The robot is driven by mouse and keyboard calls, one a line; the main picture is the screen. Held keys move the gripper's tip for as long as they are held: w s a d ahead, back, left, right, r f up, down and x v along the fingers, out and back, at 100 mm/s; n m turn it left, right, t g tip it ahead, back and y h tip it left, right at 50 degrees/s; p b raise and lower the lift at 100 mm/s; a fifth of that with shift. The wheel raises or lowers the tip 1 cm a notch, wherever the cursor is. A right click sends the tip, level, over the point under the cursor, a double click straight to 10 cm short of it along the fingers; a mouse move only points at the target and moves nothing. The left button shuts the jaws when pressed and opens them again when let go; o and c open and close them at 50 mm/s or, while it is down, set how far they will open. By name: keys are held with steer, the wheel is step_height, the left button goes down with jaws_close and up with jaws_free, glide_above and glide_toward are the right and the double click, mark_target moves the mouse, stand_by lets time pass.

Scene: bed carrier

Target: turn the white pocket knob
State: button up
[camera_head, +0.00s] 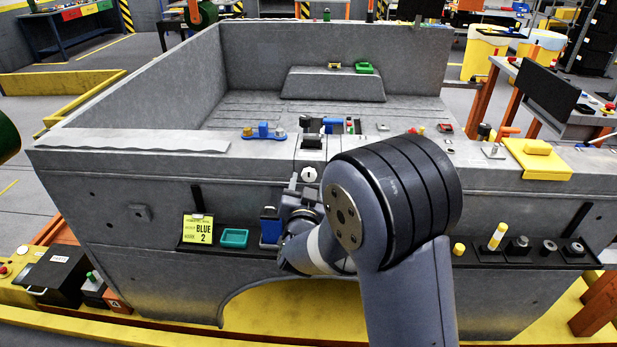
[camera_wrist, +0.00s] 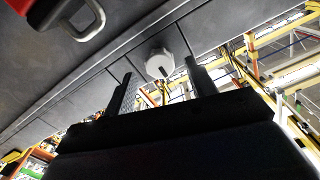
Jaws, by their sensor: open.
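The white pocket knob (camera_head: 309,174) is a small round knob with a dark slot. It sits on the grey side panel just below the bed's top rim in the head view. In the wrist view the knob (camera_wrist: 159,65) shows beyond my fingers, roughly between them. My gripper (camera_head: 300,196) is close below the knob in the head view, partly hidden by my arm. In the wrist view my gripper (camera_wrist: 155,80) has its two dark fingers apart with nothing between them. I cannot see any contact with the knob.
The grey bed (camera_head: 130,165) carries a blue fixture (camera_head: 263,131) on its rim. A yellow BLUE 2 card (camera_head: 198,229), a teal tray (camera_head: 234,238) and a blue block (camera_head: 271,226) are left of my gripper. A red-handled part (camera_wrist: 75,18) hangs at the wrist view's upper left.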

mark_target(309, 174)
steer(key=shift+w, duration=1.15)
steer(key=c, duration=1)
steer(key=shift+o, duration=0.2)
